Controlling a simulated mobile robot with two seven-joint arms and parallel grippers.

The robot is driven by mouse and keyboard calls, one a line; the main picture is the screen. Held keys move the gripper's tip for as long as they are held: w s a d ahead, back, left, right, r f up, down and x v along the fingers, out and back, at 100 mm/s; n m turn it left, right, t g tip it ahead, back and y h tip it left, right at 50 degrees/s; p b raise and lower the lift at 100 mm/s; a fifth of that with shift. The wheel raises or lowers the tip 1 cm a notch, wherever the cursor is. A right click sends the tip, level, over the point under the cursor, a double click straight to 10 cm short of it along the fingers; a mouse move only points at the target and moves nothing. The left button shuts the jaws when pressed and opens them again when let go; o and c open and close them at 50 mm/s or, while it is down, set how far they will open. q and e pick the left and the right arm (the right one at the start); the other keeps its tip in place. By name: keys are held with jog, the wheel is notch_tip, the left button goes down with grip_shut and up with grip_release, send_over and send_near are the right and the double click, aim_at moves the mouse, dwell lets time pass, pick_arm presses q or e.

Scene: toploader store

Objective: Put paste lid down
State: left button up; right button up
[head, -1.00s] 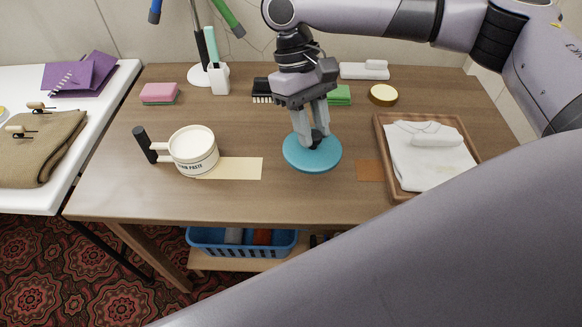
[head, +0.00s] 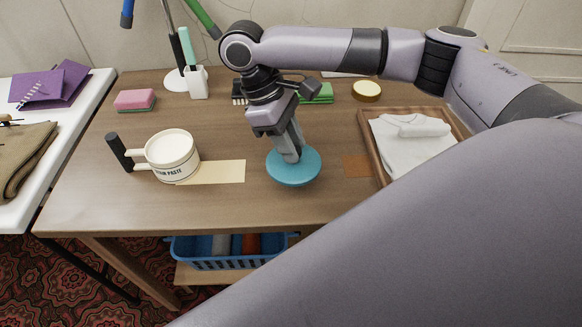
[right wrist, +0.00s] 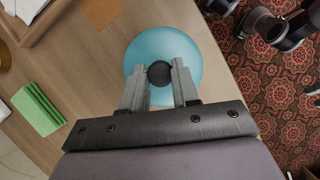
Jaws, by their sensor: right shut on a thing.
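The paste lid (head: 293,170) is a round teal disc with a black knob (right wrist: 160,73). My right gripper (head: 290,155) is shut on the knob from above. The lid looks level, over the front middle of the table; I cannot tell whether it touches the wood. In the right wrist view the lid (right wrist: 190,50) shows between and beyond the fingers, near the table's edge. The white paste pot (head: 172,157) stands open at the left, filled with something cream coloured, with a black-ended handle on its left. My left gripper is not in view.
A pale mat (head: 222,172) lies between pot and lid, and a brown square (head: 357,165) to the lid's right. A wooden tray (head: 374,150) holds a folded white shirt. Behind are a green sponge stack (head: 318,95), a brush (head: 240,93) and a round tin (head: 366,91).

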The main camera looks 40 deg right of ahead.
notch_tip(320, 180, down, 6)
jog(key=shift+r, duration=0.1)
dwell(0.4)
jog(key=o, duration=1)
jog(key=shift+b, duration=0.3)
jog(key=p+v, duration=0.1)
jog(key=v, duration=1.1)
jog(key=shift+p, duration=0.4)
jog(key=shift+s, duration=0.1)
